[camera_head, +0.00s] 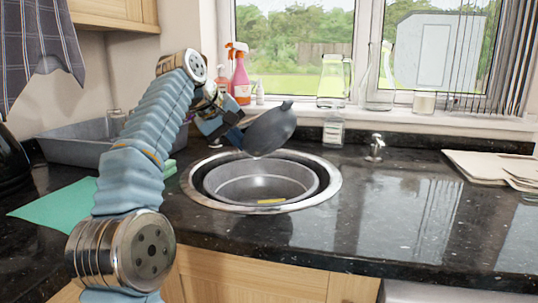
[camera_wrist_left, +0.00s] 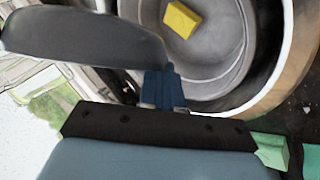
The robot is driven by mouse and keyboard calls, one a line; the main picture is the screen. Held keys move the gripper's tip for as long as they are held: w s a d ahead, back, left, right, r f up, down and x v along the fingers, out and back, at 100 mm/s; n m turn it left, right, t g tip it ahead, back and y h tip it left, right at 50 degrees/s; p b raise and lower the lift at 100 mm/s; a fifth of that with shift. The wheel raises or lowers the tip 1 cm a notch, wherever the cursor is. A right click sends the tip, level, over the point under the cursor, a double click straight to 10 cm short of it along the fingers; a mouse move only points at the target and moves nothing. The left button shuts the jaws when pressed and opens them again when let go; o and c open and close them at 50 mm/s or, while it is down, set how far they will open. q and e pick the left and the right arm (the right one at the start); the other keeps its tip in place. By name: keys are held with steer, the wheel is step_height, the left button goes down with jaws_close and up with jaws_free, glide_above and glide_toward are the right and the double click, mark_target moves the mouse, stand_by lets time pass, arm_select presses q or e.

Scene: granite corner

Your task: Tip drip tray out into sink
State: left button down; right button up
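The dark grey drip tray (camera_head: 270,128) is held tilted steeply above the back of the sink in the head view. It also shows in the left wrist view (camera_wrist_left: 80,38). My left gripper (camera_head: 232,134) is at the tray's left edge and appears shut on it; its blue fingers (camera_wrist_left: 163,90) show beside the tray in the wrist view. The round sink (camera_head: 193,186) has a metal rim, and a grey round basin (camera_head: 232,188) sits in it. A yellow sponge-like piece (camera_head: 271,201) lies in the basin. It also shows in the wrist view (camera_wrist_left: 181,18). My right gripper is not in view.
A grey rectangular tub (camera_head: 75,148) and a green cloth (camera_head: 55,208) are left of the sink. Spray bottles (camera_head: 240,80), glass jugs (camera_head: 334,78) and a clear bottle (camera_head: 333,131) stand behind. A tap-like dispenser (camera_head: 375,147) is at the right. The right counter is mostly clear.

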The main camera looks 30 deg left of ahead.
mark_target(247, 145)
arm_select(q)
steer(key=y, duration=0.1)
steer(key=d+m+t+y, duration=0.1)
steer(key=y, duration=0.1)
steer(key=shift+s+d, duration=0.25)
steer(key=shift+s, duration=0.05)
steer(key=shift+s+d+f+m+t+y, duration=0.1)
steer(key=shift+d+f+m+t+y, duration=0.15)
steer(key=shift+m+y, duration=0.2)
steer(key=shift+d+f+m+t+y, duration=0.15)
steer(key=shift+m+t+y, duration=0.15)
steer(key=shift+y, duration=0.25)
steer(key=f+y+b, duration=0.1)
steer(key=b, duration=0.2)
steer(key=f+m+t+y+b, duration=0.1)
steer(key=b, duration=0.2)
steer(key=shift+d, duration=0.25)
steer(key=shift+r+m+y+b, duration=0.1)
steer(key=shift+m+y+b, duration=0.2)
steer(key=shift+y, duration=0.1)
steer(key=shift+r+t, duration=0.35)
steer(key=shift+r, duration=0.6)
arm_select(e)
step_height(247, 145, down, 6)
arm_select(q)
steer(key=shift+s, duration=0.1)
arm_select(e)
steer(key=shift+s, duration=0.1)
